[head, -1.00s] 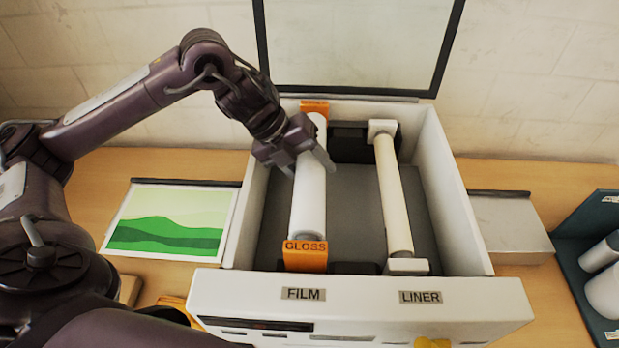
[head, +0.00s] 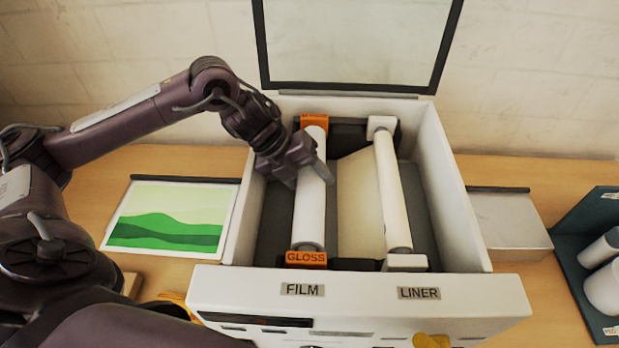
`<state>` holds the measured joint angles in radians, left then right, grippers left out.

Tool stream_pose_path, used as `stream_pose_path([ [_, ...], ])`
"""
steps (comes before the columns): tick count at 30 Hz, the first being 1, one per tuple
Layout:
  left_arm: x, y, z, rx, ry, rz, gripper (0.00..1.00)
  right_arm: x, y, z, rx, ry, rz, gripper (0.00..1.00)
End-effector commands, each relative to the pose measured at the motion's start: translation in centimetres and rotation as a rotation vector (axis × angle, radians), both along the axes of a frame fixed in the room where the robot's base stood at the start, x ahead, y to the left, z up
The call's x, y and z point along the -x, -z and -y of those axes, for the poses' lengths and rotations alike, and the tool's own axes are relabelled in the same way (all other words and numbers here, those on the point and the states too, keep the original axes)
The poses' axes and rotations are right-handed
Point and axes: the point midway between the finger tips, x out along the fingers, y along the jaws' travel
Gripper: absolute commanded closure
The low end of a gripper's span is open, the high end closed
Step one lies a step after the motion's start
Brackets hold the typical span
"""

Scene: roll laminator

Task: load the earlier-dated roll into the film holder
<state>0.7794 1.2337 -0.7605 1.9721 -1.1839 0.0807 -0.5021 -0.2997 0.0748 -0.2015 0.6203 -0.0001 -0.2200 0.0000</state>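A white roll (head: 309,205) lies lengthwise in the film holder, between an orange end piece marked GLOSS (head: 306,259) and another orange end piece at the back (head: 313,122). The holder is in the left half of the open laminator (head: 455,290), behind the FILM label (head: 302,290). My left gripper (head: 305,177) is over the back half of the roll, its fingers on either side. I cannot tell if they press on it. Two more white rolls (head: 603,292) are partly in view at the right edge; no dates are readable. My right gripper is not in view.
The liner roll (head: 393,195) lies in the right half, with a cream sheet (head: 361,205) reaching leftward from it. The raised lid (head: 355,45) stands behind. A green landscape print (head: 168,225) lies left, a grey box (head: 508,225) right, and a dark teal tray (head: 570,250) at the far right.

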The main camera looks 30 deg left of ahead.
Motion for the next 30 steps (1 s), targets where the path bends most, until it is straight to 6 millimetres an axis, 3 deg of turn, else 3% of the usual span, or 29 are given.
stream_pose_path([
  [5, 0.1, 0.2, -0.1, -0.003, 0.000, -0.005, 0.26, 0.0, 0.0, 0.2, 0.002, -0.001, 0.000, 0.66],
  [13, 0.1, 0.0, -0.1, -0.003, -0.001, -0.005, 0.26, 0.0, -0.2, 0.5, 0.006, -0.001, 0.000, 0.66],
  [17, 0.1, -1.2, -0.1, -0.003, -0.001, -0.003, 0.26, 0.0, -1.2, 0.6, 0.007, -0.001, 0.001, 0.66],
  [18, 0.1, -1.3, -0.4, -0.004, -0.002, -0.001, 0.26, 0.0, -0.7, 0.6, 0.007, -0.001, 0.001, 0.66],
  [30, 2.2, -8.2, -4.6, -0.005, -0.002, 0.000, 0.26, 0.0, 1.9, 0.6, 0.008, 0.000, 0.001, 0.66],
])
